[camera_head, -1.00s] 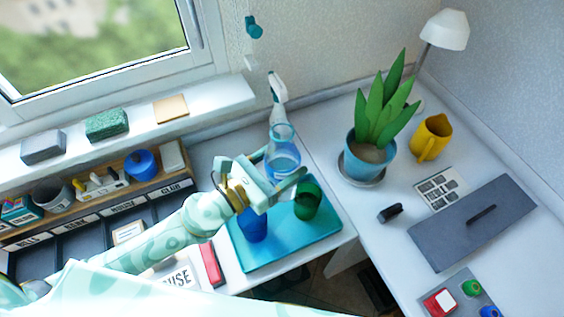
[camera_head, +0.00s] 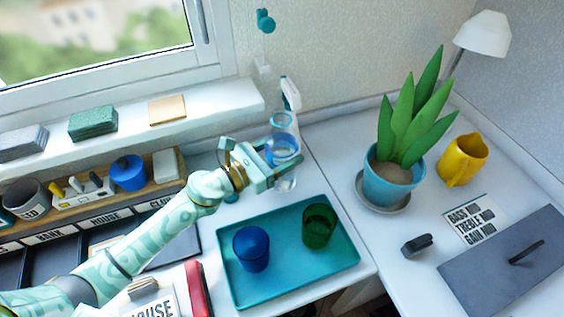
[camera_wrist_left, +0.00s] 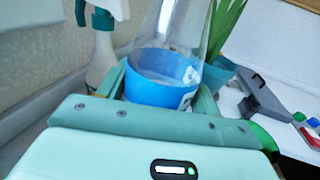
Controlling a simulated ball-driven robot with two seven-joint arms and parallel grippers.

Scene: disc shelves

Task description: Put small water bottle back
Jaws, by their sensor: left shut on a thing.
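The small water bottle (camera_head: 283,147) is clear with a blue band and looks upright in the head view. My left gripper (camera_head: 278,164) is shut around its middle. In the left wrist view the bottle (camera_wrist_left: 165,78) sits between the fingers of my left gripper (camera_wrist_left: 160,95), its top cut off by the frame. It is behind the teal tray (camera_head: 238,290), close to the wall side. I cannot tell whether its base touches the desk. My right gripper is not in view.
A blue cup (camera_head: 251,248) and a green cup (camera_head: 318,226) stand on the tray. A white spray bottle (camera_head: 291,95) is just behind the bottle; it also shows in the left wrist view (camera_wrist_left: 102,45). A potted plant (camera_head: 393,180) stands to the right.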

